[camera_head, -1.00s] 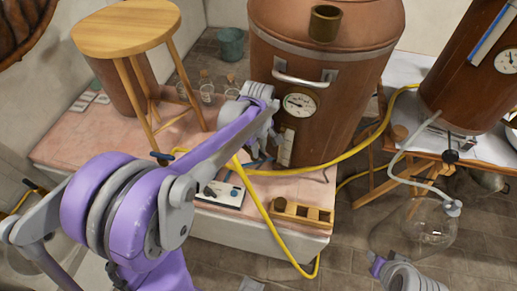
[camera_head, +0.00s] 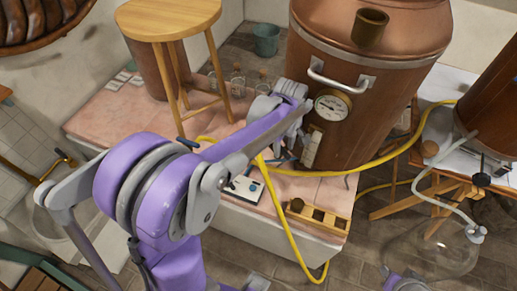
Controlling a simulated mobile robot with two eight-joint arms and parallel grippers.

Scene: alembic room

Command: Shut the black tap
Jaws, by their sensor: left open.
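A dark tap with a black handle (camera_head: 481,178) shows at the right, below the right-hand copper vessel, with a pale hose running from near it to a glass flask. Another small dark handle sits on a brass pipe (camera_head: 45,172) at the far left; I cannot tell whether either tap is open or shut. My left gripper (camera_head: 284,150) is open and empty, in front of the big copper vessel and left of its gauge, far from both taps. Its fingers are small and partly hidden by my forearm. Only a bit of my right arm shows at the bottom edge.
The big copper vessel (camera_head: 370,90) stands on a pink-topped block (camera_head: 110,112). A wooden stool (camera_head: 168,18) stands at the back left. A yellow hose (camera_head: 292,238) crosses the block's front. A glass flask (camera_head: 430,250) stands at the lower right.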

